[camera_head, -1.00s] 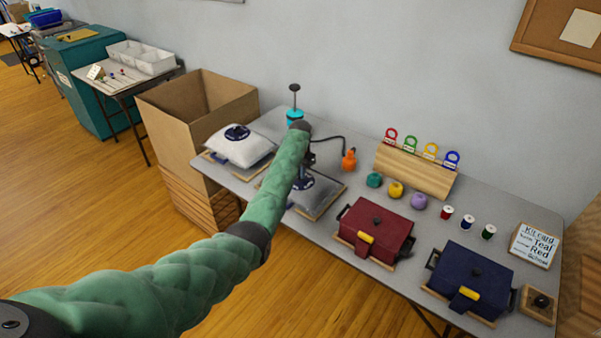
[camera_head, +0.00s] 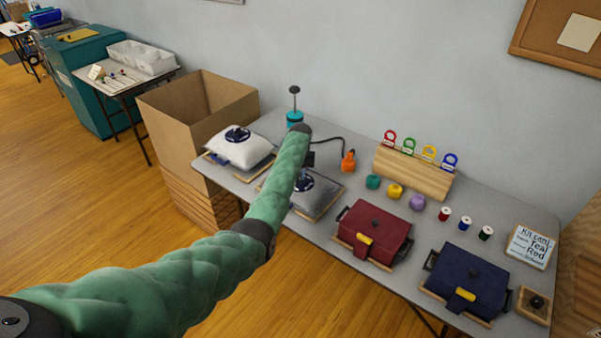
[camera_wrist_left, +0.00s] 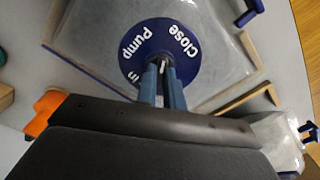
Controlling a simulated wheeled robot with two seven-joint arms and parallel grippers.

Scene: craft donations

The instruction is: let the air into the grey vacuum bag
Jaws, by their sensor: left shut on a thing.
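The grey vacuum bag (camera_head: 322,190) lies on a wooden board on the table, partly behind my left arm. Its round dark blue valve dial (camera_head: 302,183) is on top. In the left wrist view the dial (camera_wrist_left: 120,52) shows the white words "Close" and "Pump"; a third word is partly covered, ending in "in". My left gripper (camera_wrist_left: 163,78) is over the dial, its blue-grey fingers shut on the dial's middle part, with a small white mark between them. The grip itself is partly hidden. My right gripper is in neither view.
A white bag (camera_head: 238,150) with a similar dial lies left of the grey one. A teal pump (camera_head: 294,119) stands behind, its hose ending in an orange nozzle (camera_head: 348,161). A red case (camera_head: 374,232) and a blue case (camera_head: 468,274) sit to the right.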

